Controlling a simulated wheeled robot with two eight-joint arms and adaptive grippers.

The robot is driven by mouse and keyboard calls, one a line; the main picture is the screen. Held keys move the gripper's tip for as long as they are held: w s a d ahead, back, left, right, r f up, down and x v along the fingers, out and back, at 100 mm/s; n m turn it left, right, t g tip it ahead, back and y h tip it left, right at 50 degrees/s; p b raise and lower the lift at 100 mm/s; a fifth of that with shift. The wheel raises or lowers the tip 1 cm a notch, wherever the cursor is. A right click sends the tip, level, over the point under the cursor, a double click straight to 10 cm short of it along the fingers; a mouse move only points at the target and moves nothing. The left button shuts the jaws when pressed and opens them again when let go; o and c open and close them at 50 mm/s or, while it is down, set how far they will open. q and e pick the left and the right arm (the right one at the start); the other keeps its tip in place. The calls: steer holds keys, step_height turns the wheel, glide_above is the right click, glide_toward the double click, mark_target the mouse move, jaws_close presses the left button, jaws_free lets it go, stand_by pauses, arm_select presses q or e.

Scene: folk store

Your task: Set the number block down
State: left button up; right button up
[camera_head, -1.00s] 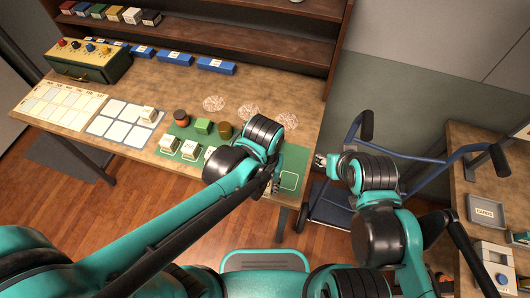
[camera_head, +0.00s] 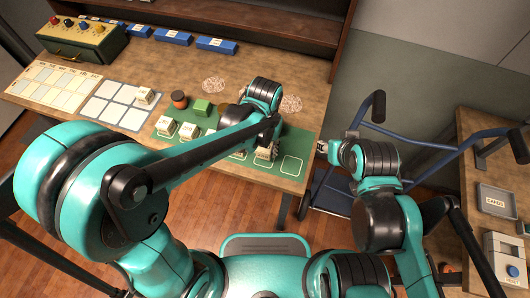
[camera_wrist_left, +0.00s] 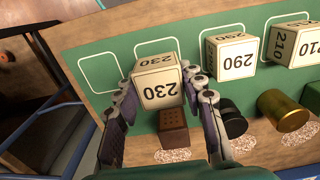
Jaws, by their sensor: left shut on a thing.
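The cream number block marked 230 (camera_wrist_left: 158,82) is between the fingers of my left gripper (camera_wrist_left: 165,100) in the left wrist view. My left gripper is shut on it. In the head view this gripper (camera_head: 268,140) is over the right part of the green mat (camera_head: 262,170). The block is at an outlined square (camera_wrist_left: 150,47), next to an empty square (camera_wrist_left: 98,73) at the mat's end. I cannot tell whether its underside touches the mat. Blocks marked 290 (camera_wrist_left: 230,55) and 210 (camera_wrist_left: 291,42) stand alongside. My right gripper (camera_head: 322,147) is small in the head view; its opening is unclear.
A brown block (camera_wrist_left: 173,128), a black cylinder (camera_wrist_left: 232,120) and a gold cylinder (camera_wrist_left: 282,110) stand close by the held block. A white grid card (camera_head: 112,112) lies left of the mat. A blue trolley (camera_head: 400,132) stands right of the table.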

mark_target(265, 153)
arm_select(q)
steer(key=shift+f+b, duration=0.4)
steer(key=shift+f, duration=0.95)
steer(key=shift+f, duration=0.15)
steer(key=o, duration=1.1)
steer(key=shift+o, duration=0.2)
